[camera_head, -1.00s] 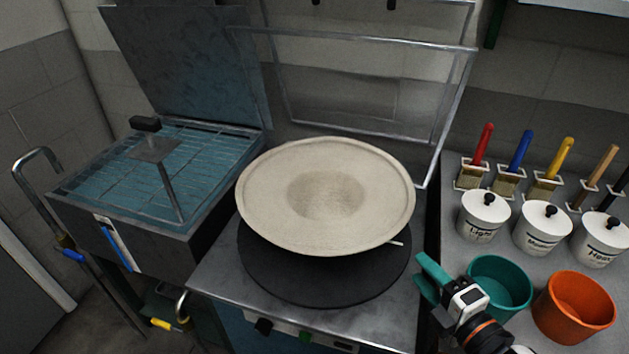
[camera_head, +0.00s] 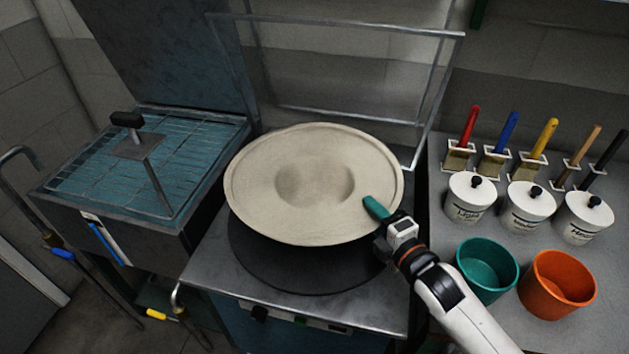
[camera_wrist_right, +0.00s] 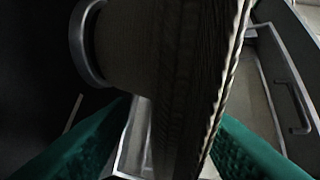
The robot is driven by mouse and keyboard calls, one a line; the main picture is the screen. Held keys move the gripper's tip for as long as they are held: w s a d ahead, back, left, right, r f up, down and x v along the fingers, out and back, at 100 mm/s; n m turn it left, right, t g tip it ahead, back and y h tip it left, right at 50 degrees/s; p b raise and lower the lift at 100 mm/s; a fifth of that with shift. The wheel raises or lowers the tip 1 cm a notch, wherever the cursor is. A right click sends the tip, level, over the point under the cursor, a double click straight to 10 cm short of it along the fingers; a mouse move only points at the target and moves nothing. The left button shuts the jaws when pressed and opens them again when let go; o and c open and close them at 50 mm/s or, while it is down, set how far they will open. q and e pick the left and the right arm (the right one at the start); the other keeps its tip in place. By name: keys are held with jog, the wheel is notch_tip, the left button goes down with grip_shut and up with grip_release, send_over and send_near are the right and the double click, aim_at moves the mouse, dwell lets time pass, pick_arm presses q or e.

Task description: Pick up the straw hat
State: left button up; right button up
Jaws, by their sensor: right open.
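The straw hat (camera_head: 262,205) is pale beige with a wide round brim and a sunken middle. It rests above a dark round plate (camera_head: 265,265) on the press in the head view. My right gripper (camera_head: 377,222) is at the brim's right edge, with one green finger showing over the brim and the other mostly hidden. In the right wrist view the hat's woven brim (camera_wrist_right: 195,70) stands between the two spread green fingers of the right gripper (camera_wrist_right: 170,115). The fingers are not closed on it. My left gripper is not in view.
A metal frame (camera_head: 335,27) stands behind the hat. On the right counter are white lidded pots (camera_head: 530,205), brushes in holders, a teal cup (camera_head: 487,270) and an orange cup (camera_head: 558,285).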

jog(key=shift+w+a+f, duration=0.1)
jog(key=shift+w+a, duration=0.2)
jog(key=shift+w, duration=0.3)
jog(key=shift+s, duration=0.1)
grip_shut()
